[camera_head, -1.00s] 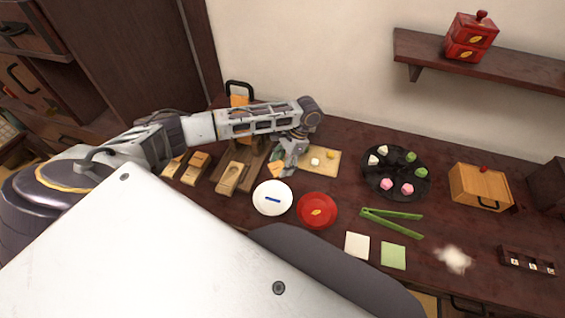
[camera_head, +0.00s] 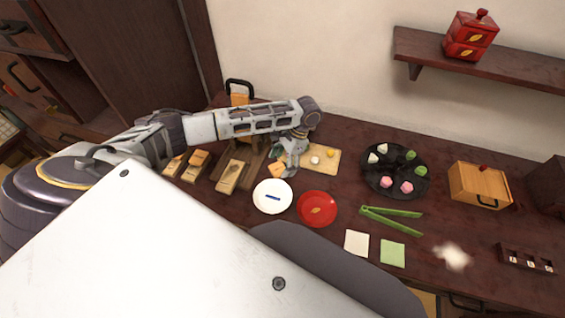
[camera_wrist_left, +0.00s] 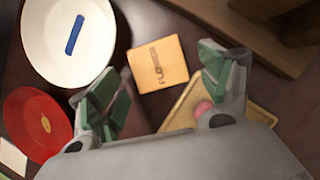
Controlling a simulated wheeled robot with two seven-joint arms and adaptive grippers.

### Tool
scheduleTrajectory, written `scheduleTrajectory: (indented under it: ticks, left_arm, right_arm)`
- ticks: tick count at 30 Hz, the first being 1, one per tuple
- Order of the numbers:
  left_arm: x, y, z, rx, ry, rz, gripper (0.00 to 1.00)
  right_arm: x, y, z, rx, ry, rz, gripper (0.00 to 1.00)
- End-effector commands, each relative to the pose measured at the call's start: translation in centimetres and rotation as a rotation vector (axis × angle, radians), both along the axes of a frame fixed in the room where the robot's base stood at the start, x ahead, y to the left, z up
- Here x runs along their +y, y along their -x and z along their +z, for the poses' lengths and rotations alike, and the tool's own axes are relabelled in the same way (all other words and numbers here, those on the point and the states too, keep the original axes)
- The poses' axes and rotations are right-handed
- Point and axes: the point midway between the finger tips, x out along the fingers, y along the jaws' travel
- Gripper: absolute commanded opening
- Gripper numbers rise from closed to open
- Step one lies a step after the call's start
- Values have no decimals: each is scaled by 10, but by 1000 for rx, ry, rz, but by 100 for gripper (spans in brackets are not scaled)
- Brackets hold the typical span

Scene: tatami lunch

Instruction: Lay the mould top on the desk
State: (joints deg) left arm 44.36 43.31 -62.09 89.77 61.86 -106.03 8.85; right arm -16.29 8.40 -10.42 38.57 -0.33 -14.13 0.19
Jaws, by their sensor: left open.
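The mould top, a small light-wood square with dark lettering (camera_wrist_left: 158,62), lies on the dark desk (camera_wrist_left: 140,110); it also shows in the head view (camera_head: 277,170). My left gripper (camera_head: 288,164) is open and empty above it. In the left wrist view its green-padded fingers (camera_wrist_left: 162,88) stand apart on either side of the square, and I see no contact. A long wooden mould (camera_head: 230,176) with a carved hollow lies to the left of the square in the head view. My right gripper is not in view.
A white plate (camera_head: 262,205) with a blue stick and a red plate (camera_head: 330,219) stand close in front. A pale board (camera_head: 331,164) with small balls lies to the right. Further right are a black tray (camera_head: 397,172), green tongs (camera_head: 390,213) and a wooden box (camera_head: 460,190).

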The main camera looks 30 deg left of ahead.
Motion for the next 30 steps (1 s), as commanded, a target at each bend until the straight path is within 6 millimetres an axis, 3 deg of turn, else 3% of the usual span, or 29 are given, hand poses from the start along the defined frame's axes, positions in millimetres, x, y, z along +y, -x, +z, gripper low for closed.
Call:
scheduleTrajectory:
  ticks: [8,15,21,30]
  left_arm:
    - [0,0,2,0,0,0,78]
    - [0,-1,11,-4,0,-1,78]
    - [-6,-11,40,-3,2,0,78]
    - [-16,-25,82,-3,2,0,78]
  right_arm:
    - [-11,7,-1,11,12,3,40]
    - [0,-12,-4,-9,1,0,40]
    - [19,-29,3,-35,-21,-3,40]
    - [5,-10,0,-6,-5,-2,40]
